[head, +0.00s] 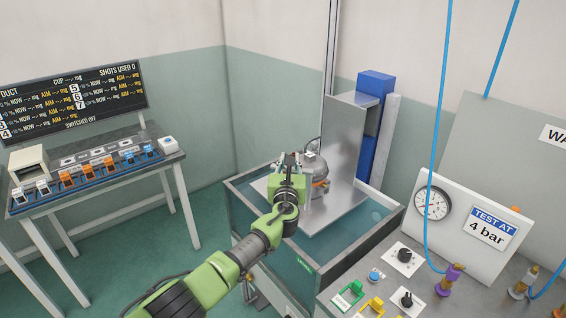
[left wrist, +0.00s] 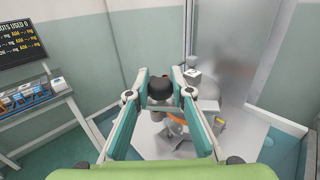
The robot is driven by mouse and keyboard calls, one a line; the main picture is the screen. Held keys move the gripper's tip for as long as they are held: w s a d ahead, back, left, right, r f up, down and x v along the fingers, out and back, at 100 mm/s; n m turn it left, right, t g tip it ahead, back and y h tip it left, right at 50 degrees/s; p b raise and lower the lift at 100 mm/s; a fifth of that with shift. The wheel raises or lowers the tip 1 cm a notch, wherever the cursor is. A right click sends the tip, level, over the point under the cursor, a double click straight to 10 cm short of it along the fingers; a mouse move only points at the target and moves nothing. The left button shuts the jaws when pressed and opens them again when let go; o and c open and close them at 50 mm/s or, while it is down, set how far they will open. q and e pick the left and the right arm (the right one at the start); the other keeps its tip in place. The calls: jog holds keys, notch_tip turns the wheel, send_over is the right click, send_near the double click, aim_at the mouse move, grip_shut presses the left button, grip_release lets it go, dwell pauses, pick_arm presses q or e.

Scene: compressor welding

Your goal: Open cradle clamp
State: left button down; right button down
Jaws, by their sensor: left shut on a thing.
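My left gripper (head: 289,160) reaches over the near rim of the tank to the cradle, beside the grey compressor (head: 315,167). In the left wrist view my left gripper (left wrist: 160,76) has its two fingers on either side of a black round knob (left wrist: 161,88), and it is shut on it. The knob looks like the handle of the cradle clamp; the rest of the clamp is mostly hidden behind the gripper. An orange part (head: 321,184) shows low at the compressor, also in the left wrist view (left wrist: 175,127). My right gripper is in neither view.
The water tank (head: 388,234) surrounds the cradle's metal plate (head: 345,208). A tall metal panel (head: 343,140) stands close behind the compressor. A control panel with a gauge (head: 433,203) and blue hoses is at the right. A table with coloured blocks (head: 94,176) is at the left.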

pick_arm(q)
jog(key=shift+s+r+n+y, duration=0.1)
jog(key=shift+s+n+y, duration=0.15)
jog(key=shift+n+y, duration=0.5)
jog(key=shift+s+n+y+b, duration=0.25)
jog(key=shift+y+b, duration=0.15)
jog(key=shift+y, duration=0.45)
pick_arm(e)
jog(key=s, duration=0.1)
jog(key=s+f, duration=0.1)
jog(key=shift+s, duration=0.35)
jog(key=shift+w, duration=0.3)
pick_arm(q)
jog(key=c, duration=1.8)
grip_release()
